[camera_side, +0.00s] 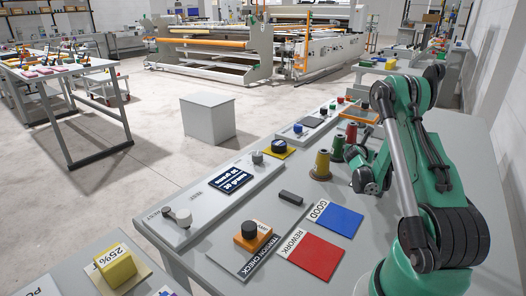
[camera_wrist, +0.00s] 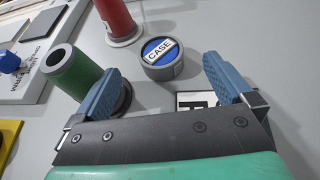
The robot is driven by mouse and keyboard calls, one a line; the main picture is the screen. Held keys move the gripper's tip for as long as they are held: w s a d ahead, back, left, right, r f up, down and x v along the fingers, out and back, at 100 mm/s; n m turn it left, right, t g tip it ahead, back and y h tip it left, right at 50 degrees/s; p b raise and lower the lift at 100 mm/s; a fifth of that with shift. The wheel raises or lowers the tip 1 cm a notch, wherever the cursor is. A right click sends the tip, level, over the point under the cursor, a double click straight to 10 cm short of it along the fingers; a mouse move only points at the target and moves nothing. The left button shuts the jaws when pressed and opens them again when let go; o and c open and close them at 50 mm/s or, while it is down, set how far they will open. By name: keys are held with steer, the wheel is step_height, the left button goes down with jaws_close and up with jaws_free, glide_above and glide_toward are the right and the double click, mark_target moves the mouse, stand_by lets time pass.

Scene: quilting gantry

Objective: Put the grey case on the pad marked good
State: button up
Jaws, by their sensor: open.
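The grey case (camera_wrist: 163,71) is a short round tin with a blue top and a white label reading CASE. In the wrist view it stands on the table, just beyond and between the fingertips. My gripper (camera_wrist: 163,66) is open, with blue fingers spread and nothing held. In the side view my gripper (camera_side: 362,178) hangs low over the table, right of the spools; I cannot make out the case there. The pad marked GOOD (camera_side: 340,222) is a bare blue square nearer the front, below my gripper in the picture.
A green spool (camera_wrist: 73,70) stands close to the left finger, and a red spool (camera_wrist: 118,20) stands behind. An olive spool (camera_side: 321,166) is nearby. The red REWORK pad (camera_side: 317,256) adjoins the good pad. A dark block (camera_side: 291,198) and an orange knob unit (camera_side: 253,236) lie left.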

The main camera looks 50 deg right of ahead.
steer(key=shift+a, duration=0.1)
stand_by(0.3)
steer(key=shift+x, duration=3.9)
steer(key=c, duration=1.4)
step_height(320, 180, up, 20)
steer(key=w+a+r+n+t+y, duration=0.2)
steer(key=w+a+r+n+t, duration=0.15)
steer(key=w+a, duration=0.7)
steer(key=w+a+r+n+t+y, duration=0.1)
steer(key=w+a+r+n+t, duration=0.2)
steer(key=w+a, duration=0.75)
steer(key=s+a+n+t+y, duration=0.2)
steer(key=a+n+y, duration=0.1)
steer(key=a, duration=1.1)
steer(key=s+a+r+n+t+y, duration=0.1)
steer(key=s+a+n+t+y, duration=0.1)
steer(key=a, duration=1.2)
steer(key=shift+n+t+y, duration=0.45)
steer(key=shift+n+y, duration=0.25)
steer(key=shift+n, duration=0.25)
